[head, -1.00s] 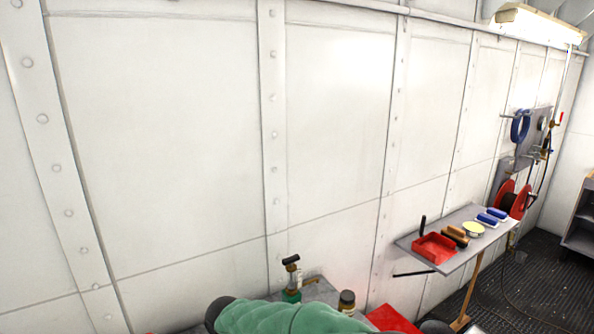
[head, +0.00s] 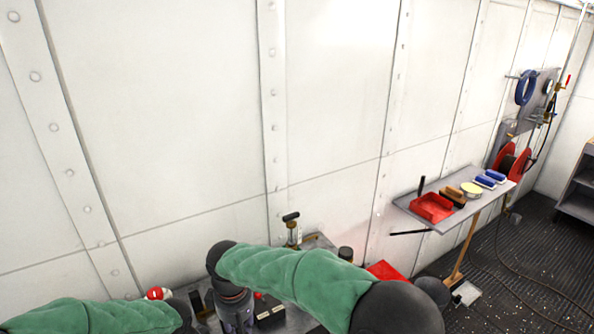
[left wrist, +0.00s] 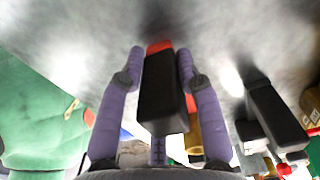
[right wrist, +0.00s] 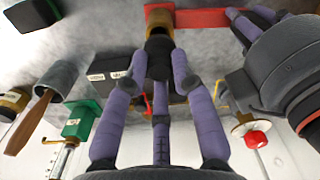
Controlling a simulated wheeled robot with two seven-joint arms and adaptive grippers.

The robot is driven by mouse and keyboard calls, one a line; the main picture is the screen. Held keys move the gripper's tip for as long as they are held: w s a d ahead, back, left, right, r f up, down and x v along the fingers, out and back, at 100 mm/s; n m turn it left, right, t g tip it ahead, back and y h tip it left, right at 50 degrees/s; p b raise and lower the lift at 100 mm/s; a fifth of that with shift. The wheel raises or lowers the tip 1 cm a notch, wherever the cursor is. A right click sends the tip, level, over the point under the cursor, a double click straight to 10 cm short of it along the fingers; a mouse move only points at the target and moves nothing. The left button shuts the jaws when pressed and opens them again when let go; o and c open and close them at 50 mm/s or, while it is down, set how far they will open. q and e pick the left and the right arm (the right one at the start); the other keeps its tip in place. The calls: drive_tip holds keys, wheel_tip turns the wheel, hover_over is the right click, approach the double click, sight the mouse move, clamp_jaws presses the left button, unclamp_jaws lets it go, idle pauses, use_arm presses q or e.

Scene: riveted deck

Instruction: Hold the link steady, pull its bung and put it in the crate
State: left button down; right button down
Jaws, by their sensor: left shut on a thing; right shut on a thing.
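The link shows in the right wrist view as a red bar (right wrist: 205,18) with a brass-coloured socket end (right wrist: 159,18). My right gripper (right wrist: 159,72) is shut on a dark bung (right wrist: 158,55) in line with that socket; whether it is still seated is unclear. In the left wrist view my left gripper (left wrist: 163,75) is shut on a black block-shaped part (left wrist: 163,95) with red (left wrist: 160,46) beyond it, seemingly the link. In the head view the arms partly hide both grippers.
The bench holds a black labelled box (right wrist: 108,75), a green-based tool (right wrist: 82,120), a wooden-handled tool (right wrist: 40,108) and a jar (right wrist: 12,103). A side shelf with a red tray (head: 432,207) stands right. A riveted wall (head: 180,120) rises behind.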

use_arm(q)
drive_tip(key=shift+s, duration=0.1)
use_arm(e)
drive_tip(key=shift+r, duration=0.85)
use_arm(q)
drive_tip(key=c, duration=0.8)
unclamp_jaws()
